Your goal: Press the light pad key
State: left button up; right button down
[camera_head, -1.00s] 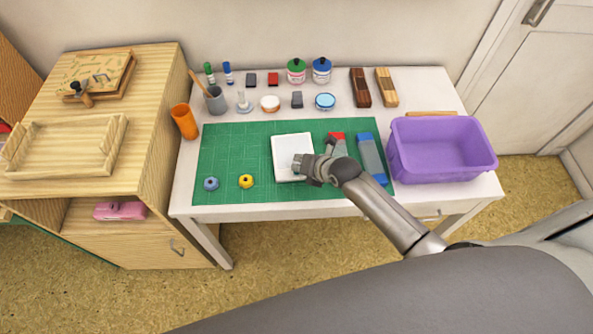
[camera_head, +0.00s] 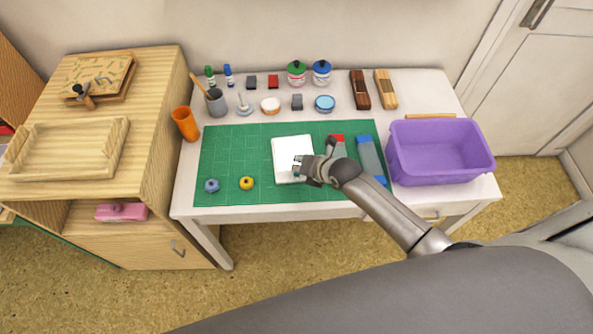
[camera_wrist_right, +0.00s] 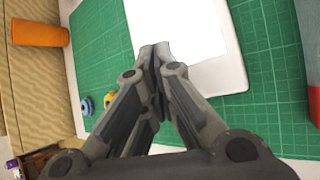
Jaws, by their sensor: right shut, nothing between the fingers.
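The light pad (camera_head: 288,150) is a flat white rectangle lying on the green cutting mat. It also shows in the wrist view (camera_wrist_right: 195,30), with a bright white panel inside a slightly greyer border. My right gripper (camera_head: 298,168) is over the pad's near right part in the head view. In the wrist view its fingertips (camera_wrist_right: 155,50) are together, with nothing between them, over the pad's border. I cannot tell whether the tips touch the pad. The key is not discernible; the fingers may cover it. My left gripper is not in view.
The green mat (camera_head: 235,150) bears a blue ring (camera_head: 211,185) and a yellow ring (camera_head: 246,183) left of the pad. A blue-ended grey block (camera_head: 369,155) and a red-ended one stand to the right, near the purple bin (camera_head: 440,172). Jars and inkpads line the back.

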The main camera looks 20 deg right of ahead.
jog(key=shift+r, duration=0.1)
notch_tip(320, 180, up, 6)
jog(key=p, duration=0.5)
dwell(0.6)
